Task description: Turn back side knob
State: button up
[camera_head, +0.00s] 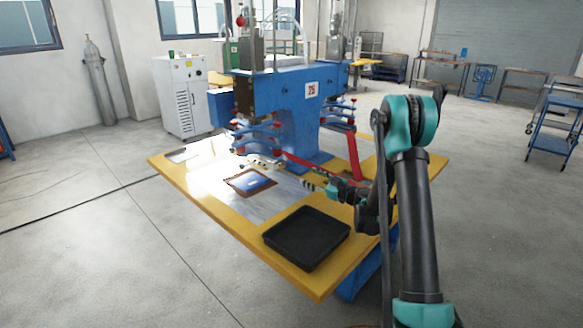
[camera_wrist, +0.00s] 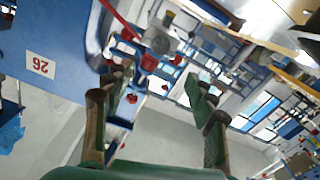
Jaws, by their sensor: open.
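The blue welding machine (camera_head: 285,95) stands on a yellow-edged table, with blue lever arms and red-ended knobs (camera_head: 277,152) on its near left side. More red-ended levers (camera_head: 351,121) show on its right side. I cannot tell which is the back side knob. My gripper (camera_head: 308,185) is low in front of the machine, above the table. In the wrist view my gripper (camera_wrist: 158,80) is open, its two green fingers apart with nothing between them. Red knobs (camera_wrist: 148,62) show beyond the fingertips, apart from them. The machine's blue side (camera_wrist: 45,40) with its number sign fills the left.
A black tray (camera_head: 307,238) sits at the table's near corner. A red strap (camera_head: 353,157) runs down the machine's right. A white cabinet (camera_head: 182,95) stands behind left. The floor at left is clear.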

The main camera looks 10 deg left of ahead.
aim_at(283, 164)
jog(key=x, duration=1.4)
jog(key=shift+a, duration=0.1)
jog(key=c, duration=1.1)
jog(key=shift+m, duration=2.4)
jog(key=shift+c, duration=0.2)
jog(key=o, duration=1.1)
jog(key=shift+o, duration=0.2)
jog(key=v, duration=1.2)
